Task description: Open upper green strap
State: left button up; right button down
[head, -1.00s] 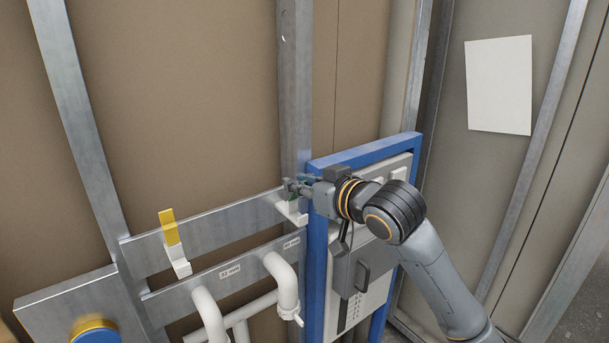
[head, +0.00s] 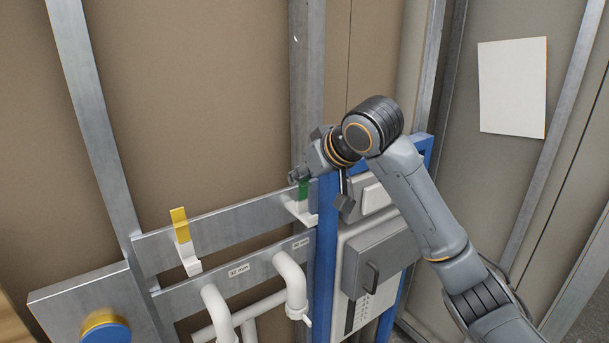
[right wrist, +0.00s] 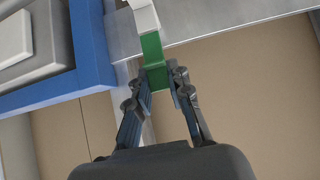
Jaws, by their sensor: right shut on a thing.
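The green strap (head: 303,189) stands upright from a white bracket (head: 301,212) on the upper metal rail, beside the blue frame. My right gripper (head: 300,176) is at the strap's upper end and is shut on it. In the right wrist view the green strap (right wrist: 154,60) runs from the white bracket (right wrist: 144,15) down between the fingertips of my right gripper (right wrist: 161,82). My left gripper is not in view.
A yellow strap (head: 180,224) stands on another white bracket (head: 187,258) to the left. White pipes (head: 292,278) run below the rails. The blue frame (head: 327,262) with a grey-white panel is right of the green strap.

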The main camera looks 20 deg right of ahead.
jog(key=c, duration=1.2)
grip_release()
jog(key=shift+w, duration=0.1)
jog(key=shift+r, duration=0.1)
jog(key=v, duration=1.1)
jog(key=shift+s, duration=0.4)
jog(key=shift+d, duration=0.1)
